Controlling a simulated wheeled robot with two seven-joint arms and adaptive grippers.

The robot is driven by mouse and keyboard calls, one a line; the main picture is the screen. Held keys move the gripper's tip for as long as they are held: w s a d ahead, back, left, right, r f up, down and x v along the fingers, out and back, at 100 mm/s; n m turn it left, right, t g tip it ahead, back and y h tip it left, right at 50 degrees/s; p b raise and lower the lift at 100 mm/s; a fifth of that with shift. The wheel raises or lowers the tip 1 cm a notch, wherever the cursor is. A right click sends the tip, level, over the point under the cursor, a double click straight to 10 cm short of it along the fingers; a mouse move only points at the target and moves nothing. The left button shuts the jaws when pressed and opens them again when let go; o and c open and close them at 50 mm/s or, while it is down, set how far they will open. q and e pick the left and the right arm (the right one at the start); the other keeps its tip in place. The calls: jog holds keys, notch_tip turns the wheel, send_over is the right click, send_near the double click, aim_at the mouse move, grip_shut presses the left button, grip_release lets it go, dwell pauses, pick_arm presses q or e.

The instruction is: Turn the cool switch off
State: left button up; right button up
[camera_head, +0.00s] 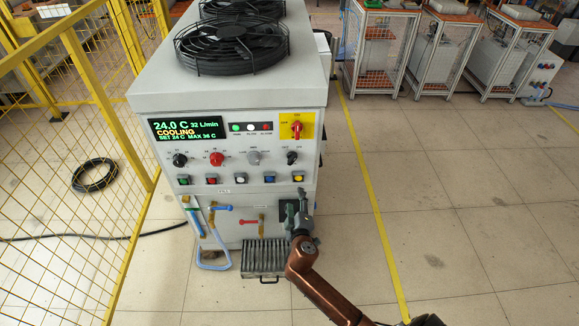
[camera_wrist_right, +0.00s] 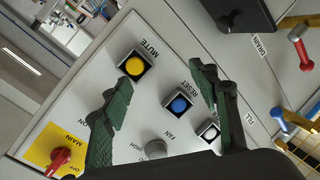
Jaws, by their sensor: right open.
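The grey cabinet's front panel has a row of knobs: a black knob (camera_head: 180,160), a red knob (camera_head: 216,159), a grey knob (camera_head: 254,158) and another black knob (camera_head: 292,157). I cannot read which one is the cool switch. The display (camera_head: 186,129) reads 24.0 C, 32 L/min and COOLING. My right gripper (camera_head: 296,199) is open and empty, low in front of the panel's right side. In the right wrist view its green fingers (camera_wrist_right: 160,80) frame the blue button (camera_wrist_right: 180,104), with the grey knob (camera_wrist_right: 155,148) near the lower edge. My left gripper is out of view.
A red main switch (camera_head: 297,127) sits on a yellow plate at upper right. A yellow push button (camera_head: 298,177) is above my gripper.

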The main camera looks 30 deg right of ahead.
aim_at(292, 162)
jog(key=w+r, duration=0.1)
jog(key=r, duration=0.3)
jog(key=w+r+t+h+b, duration=0.1)
jog(key=r, duration=0.3)
jog(key=w+d+r+t+h, duration=0.1)
jog(key=r, duration=0.3)
jog(key=shift+w+r, duration=0.15)
jog(key=shift+r, duration=0.2)
jog(key=b+x, duration=0.1)
jog(key=x, duration=0.2)
jog(key=shift+w+d, duration=0.15)
jog(key=shift+w, duration=0.05)
jog(key=shift+w+d+m, duration=0.3)
jog(key=shift+w, duration=0.15)
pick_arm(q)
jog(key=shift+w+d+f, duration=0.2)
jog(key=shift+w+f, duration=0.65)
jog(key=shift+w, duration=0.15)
pick_arm(e)
jog(key=shift+c, duration=0.7)
jog(key=c, duration=1)
